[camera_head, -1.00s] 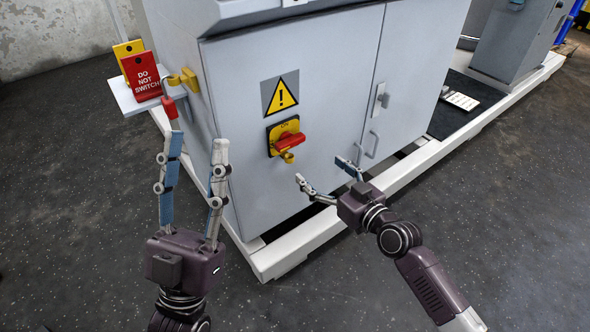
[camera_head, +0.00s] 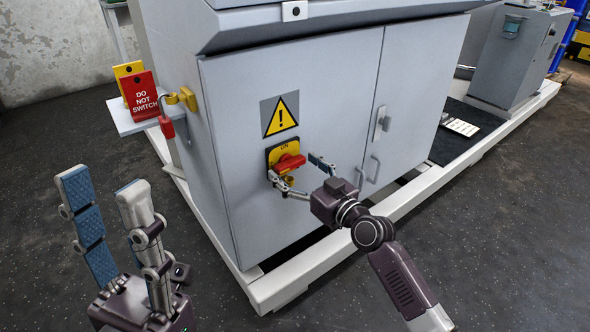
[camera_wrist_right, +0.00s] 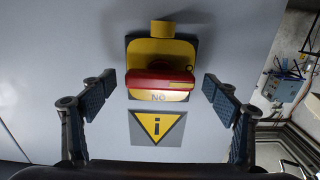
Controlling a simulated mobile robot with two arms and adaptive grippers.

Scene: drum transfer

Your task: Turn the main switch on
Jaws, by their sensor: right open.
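The main switch is a red handle (camera_head: 289,164) on a yellow plate on the grey cabinet door, below a warning triangle (camera_head: 281,116). In the right wrist view the red handle (camera_wrist_right: 160,80) lies across the yellow plate (camera_wrist_right: 160,55), near "ON" lettering. My right gripper (camera_head: 297,168) is open, with one finger on each side of the handle; in the wrist view gaps show between both fingers and the handle. I cannot tell its exact depth. My left gripper (camera_head: 100,190) is open and empty at the lower left, away from the cabinet.
A red padlock (camera_head: 166,124) hangs from a yellow hasp (camera_head: 183,98) on the cabinet's left side. A door handle (camera_head: 380,122) is right of the switch. A white base rail (camera_head: 300,280) runs along the floor.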

